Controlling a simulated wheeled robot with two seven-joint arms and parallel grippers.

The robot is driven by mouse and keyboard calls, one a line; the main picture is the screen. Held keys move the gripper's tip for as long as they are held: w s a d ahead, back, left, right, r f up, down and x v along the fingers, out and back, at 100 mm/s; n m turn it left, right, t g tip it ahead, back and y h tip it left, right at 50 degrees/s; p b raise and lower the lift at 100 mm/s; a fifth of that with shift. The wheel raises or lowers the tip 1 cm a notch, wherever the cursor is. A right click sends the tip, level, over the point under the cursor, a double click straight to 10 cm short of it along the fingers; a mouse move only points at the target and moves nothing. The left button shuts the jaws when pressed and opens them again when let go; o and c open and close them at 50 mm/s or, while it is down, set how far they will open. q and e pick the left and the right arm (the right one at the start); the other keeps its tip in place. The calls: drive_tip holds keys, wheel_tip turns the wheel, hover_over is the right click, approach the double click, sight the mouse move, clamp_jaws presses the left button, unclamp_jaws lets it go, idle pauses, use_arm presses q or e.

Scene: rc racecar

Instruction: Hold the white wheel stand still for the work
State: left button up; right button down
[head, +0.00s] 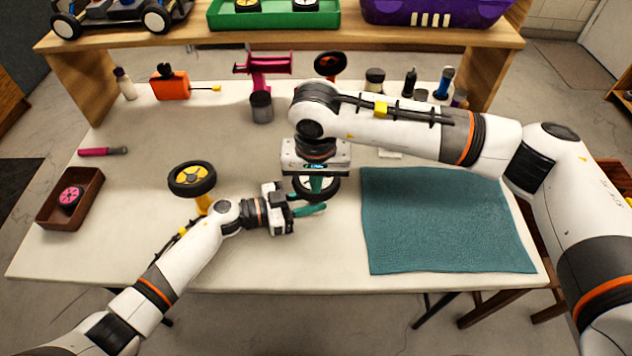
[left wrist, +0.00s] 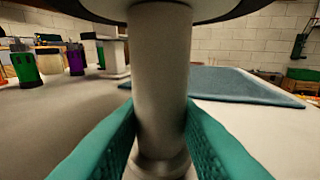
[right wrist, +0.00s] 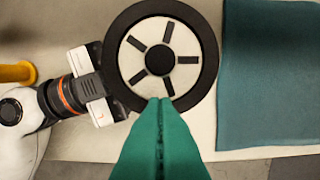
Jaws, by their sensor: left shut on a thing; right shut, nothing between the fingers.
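The white wheel stand shows in the left wrist view as an upright post (left wrist: 160,75) on a round foot, with a wheel across its top. My left gripper (left wrist: 160,135) is shut on the post from both sides, below the wheel. The wheel (right wrist: 190,90), with a black tyre and a white five-slot hub, lies flat on top in the right wrist view. In the head view the wheel (head: 325,193) is partly covered by my right gripper and the post is hidden. My right gripper (right wrist: 160,100) is shut and empty over the wheel's near part; touching or apart cannot be told.
A teal mat (head: 445,220) lies right of the stand. A yellow stand with a wheel (head: 192,178) stands to the left, near my left arm. A brown tray (head: 85,205) is at the far left. A pink stand (head: 265,65), bottles and a wooden shelf (head: 300,40) line the back.

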drive_tip(key=s, duration=0.1)
drive_tip(key=s+r, duration=0.1)
drive_tip(key=s, duration=0.1)
idle(0.4)
wheel_tip(320, 180, up, 12)
drive_tip(key=s, duration=0.1)
idle(0.4)
use_arm(q)
drive_tip(key=o, duration=1)
